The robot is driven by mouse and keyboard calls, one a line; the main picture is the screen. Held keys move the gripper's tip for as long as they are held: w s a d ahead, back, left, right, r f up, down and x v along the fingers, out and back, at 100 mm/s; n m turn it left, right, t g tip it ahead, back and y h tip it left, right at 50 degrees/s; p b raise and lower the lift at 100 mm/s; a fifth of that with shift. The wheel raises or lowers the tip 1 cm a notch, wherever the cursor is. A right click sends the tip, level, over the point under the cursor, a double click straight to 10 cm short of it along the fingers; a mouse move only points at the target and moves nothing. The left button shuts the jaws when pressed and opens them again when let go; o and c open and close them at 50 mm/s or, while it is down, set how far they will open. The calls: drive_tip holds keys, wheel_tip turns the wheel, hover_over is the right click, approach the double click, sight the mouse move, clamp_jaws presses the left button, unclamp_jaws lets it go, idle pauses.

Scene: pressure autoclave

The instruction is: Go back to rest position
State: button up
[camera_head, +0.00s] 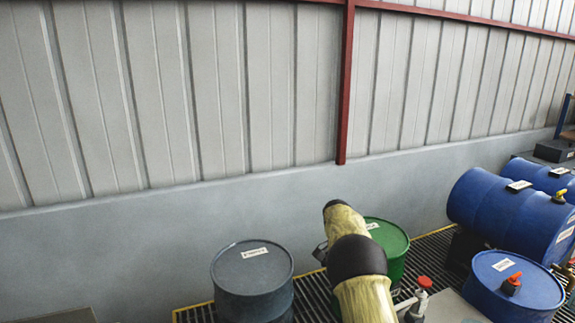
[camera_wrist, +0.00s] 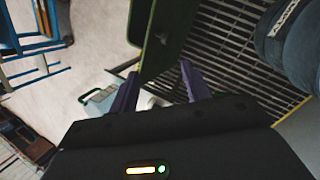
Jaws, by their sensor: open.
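My gripper (camera_wrist: 160,69) shows in the wrist view with its two purple fingers spread apart and nothing between them. The gripper itself is mostly hidden behind the arm there.
A grey-blue drum (camera_head: 252,279) stands left of my arm. Blue drums lie (camera_head: 500,210) and stand (camera_head: 512,290) at right, with a red-capped fitting (camera_head: 424,283) nearer. Slatted grating (camera_head: 430,258) covers the floor before the grey wall (camera_head: 150,240). A blue frame (camera_wrist: 30,35) stands at upper left in the wrist view.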

drive_tip(key=s+r+n+t+p, duration=0.1)
drive_tip(key=s+r+n+t, duration=0.2)
drive_tip(key=s, duration=1.1)
drive_tip(key=s+r+n+t+y+p, duration=0.1)
drive_tip(key=s+r+n+t+p, duration=0.1)
drive_tip(key=s, duration=1.2)
drive_tip(key=a+r+n+t, duration=0.1)
drive_tip(key=n, duration=0.1)
drive_tip(key=shift+r+n+t, duration=0.35)
drive_tip(key=shift+n+t, duration=0.05)
drive_tip(key=shift+c, duration=0.5)
